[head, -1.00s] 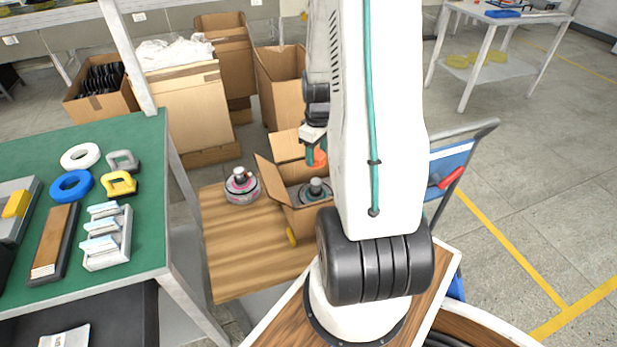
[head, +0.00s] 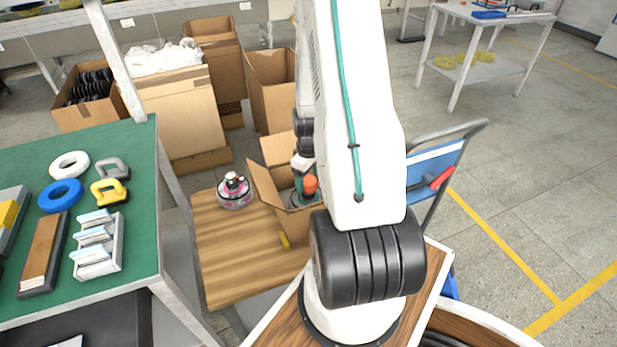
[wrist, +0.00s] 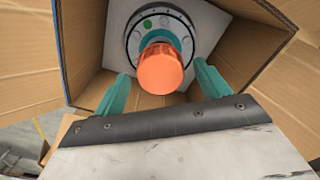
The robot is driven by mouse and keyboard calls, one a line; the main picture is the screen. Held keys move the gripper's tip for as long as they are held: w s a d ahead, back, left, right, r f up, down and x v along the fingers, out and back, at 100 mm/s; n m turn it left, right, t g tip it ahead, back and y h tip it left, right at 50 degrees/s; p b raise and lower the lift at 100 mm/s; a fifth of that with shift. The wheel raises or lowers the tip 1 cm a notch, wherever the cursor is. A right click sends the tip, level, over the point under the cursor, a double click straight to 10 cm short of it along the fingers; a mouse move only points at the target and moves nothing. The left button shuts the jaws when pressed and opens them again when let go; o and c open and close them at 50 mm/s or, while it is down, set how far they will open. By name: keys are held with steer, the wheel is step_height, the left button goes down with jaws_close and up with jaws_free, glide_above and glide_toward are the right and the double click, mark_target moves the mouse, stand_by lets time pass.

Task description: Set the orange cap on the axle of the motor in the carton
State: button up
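The orange cap (wrist: 160,70) is over the middle of the motor (wrist: 140,22) in the wrist view, hiding the axle. The view along it does not show how far down the cap sits. My gripper (wrist: 162,70) is open, with one teal finger on each side of the cap and a gap to each. In the head view the cap (head: 310,185) is low inside the carton (head: 266,184), in front of the motor, which is mostly hidden there. My gripper (head: 303,180) reaches down into the carton.
A second motor (head: 235,190) with a bare axle stands left of the carton on the wooden top (head: 235,260). The carton's walls and open flaps surround my gripper closely. A green table (head: 130,230) stands to the left, and a blue trolley (head: 432,175) to the right.

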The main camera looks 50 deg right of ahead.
mark_target(309, 180)
steer(key=shift+r, duration=0.1)
step_height(309, 180, up, 11)
steer(key=w+a+r, duration=0.2)
steer(key=a+r, duration=0.7)
steer(key=r, duration=0.1)
steer(key=s+a+r, duration=0.7)
steer(key=a, duration=0.3)
steer(key=s+a+r+t, duration=0.1)
steer(key=s+a+r, duration=0.6)
steer(key=a, duration=0.4)
steer(key=shift+s+a+r+m, duration=0.2)
steer(key=shift+s+r+m, duration=0.1)
steer(key=shift+r, duration=0.35)
